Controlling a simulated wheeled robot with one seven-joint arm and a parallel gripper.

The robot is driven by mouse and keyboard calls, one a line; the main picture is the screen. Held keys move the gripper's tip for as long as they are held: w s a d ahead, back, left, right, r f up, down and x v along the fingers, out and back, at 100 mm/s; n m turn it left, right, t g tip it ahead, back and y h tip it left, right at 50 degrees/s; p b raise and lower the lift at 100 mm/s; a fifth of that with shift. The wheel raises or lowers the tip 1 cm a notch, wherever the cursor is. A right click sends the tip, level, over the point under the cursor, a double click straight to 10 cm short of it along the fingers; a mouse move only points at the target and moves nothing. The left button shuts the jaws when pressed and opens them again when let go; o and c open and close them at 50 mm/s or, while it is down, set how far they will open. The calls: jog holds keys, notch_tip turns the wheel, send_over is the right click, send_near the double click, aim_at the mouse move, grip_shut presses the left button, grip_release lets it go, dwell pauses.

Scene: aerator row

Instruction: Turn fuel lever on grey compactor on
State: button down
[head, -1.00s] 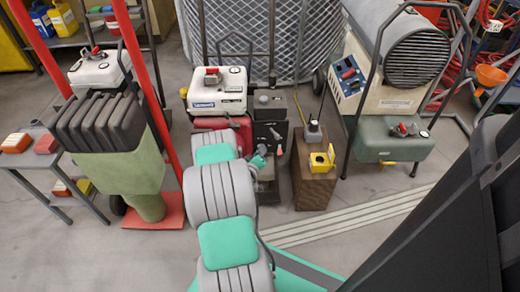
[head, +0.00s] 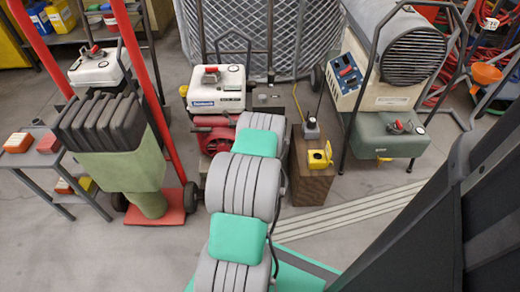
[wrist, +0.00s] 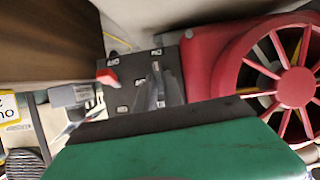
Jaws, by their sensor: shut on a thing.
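In the wrist view my gripper (wrist: 160,90) shows as two dark grey fingers beyond its green and black housing. They are close together against a dark labelled panel (wrist: 122,123) and closed on a small part, apparently the fuel lever, which they mostly hide. A red switch (wrist: 107,77) sits on the panel to their left. In the head view the machine behind my arm has a white tank (head: 217,88), a red engine (head: 215,138) and a dark box (head: 267,97). My arm covers its front, and my gripper is hidden there. I cannot make out the compactor's grey body.
A red fan housing (wrist: 295,85) is close right of the fingers. A wooden block (head: 312,185) with a yellow item (head: 320,157) stands right of my arm. A heater (head: 385,75) is at back right.

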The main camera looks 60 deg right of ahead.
jog(key=shift+m, duration=0.3)
dwell(0.4)
jog(key=c, duration=1.5)
grip_release()
jog(key=shift+o, duration=0.2)
jog(key=p+v, duration=0.2)
jog(key=v, duration=0.5)
jog(key=shift+s+a+r, duration=0.2)
jog(key=shift+s+a, duration=0.05)
jog(key=shift+a, duration=0.05)
